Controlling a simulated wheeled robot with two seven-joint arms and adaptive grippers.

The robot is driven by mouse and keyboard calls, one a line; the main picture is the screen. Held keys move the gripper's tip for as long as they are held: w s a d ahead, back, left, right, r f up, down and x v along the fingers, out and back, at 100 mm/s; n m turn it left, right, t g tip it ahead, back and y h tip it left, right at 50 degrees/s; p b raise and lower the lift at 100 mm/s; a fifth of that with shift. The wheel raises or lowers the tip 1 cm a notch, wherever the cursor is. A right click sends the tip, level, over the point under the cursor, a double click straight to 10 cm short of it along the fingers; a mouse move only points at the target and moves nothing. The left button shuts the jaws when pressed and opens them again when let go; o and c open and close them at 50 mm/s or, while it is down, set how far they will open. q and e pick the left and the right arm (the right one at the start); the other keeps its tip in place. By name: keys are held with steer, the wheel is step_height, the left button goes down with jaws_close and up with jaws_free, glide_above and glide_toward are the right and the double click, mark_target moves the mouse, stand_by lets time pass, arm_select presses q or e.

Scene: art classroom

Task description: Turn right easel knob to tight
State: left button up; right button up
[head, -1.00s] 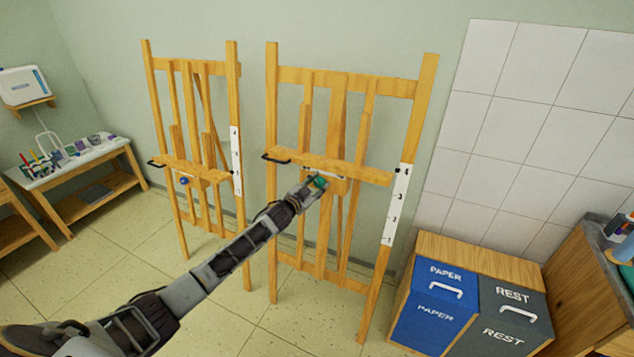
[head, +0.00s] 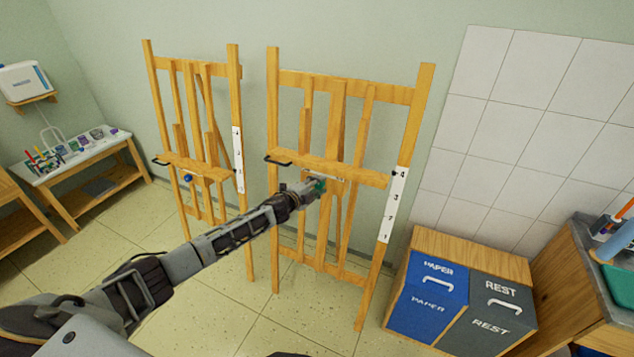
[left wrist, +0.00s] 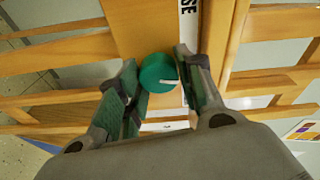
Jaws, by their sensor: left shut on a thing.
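The right easel (head: 347,82) stands upright against the wall. Its green round knob (head: 319,187) sits below the middle of its wooden ledge (head: 362,175). My left gripper (head: 314,188) reaches it from the left and covers part of it. In the left wrist view the green knob (left wrist: 158,73) lies between the two fingers of my left gripper (left wrist: 155,90), which is shut on it. A white mark on the knob points right. A white label (left wrist: 189,25) beside it shows the letters "SE"; the rest is out of view or hidden. My right gripper is not in view.
The left easel (head: 153,110) with a blue knob (head: 188,178) stands close by on the left. A blue paper bin (head: 428,298) and a grey rest bin (head: 490,312) stand at the lower right, beside a counter (head: 570,270). Open floor lies in front of the easels.

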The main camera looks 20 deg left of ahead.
arm_select(q)
steer(key=m+p, duration=0.2)
steer(key=m, duration=0.1)
steer(key=m+p, duration=0.1)
steer(key=shift+r+m+g+y, duration=0.25)
steer(key=shift+m+g+y, duration=0.05)
steer(key=shift+m, duration=0.1)
steer(key=m, duration=0.2)
steer(key=shift+f+m+y, duration=0.1)
steer(key=shift+m+y, duration=0.2)
steer(key=shift+d+m, duration=0.1)
steer(key=shift+m, duration=0.4)
steer(key=o, duration=1)
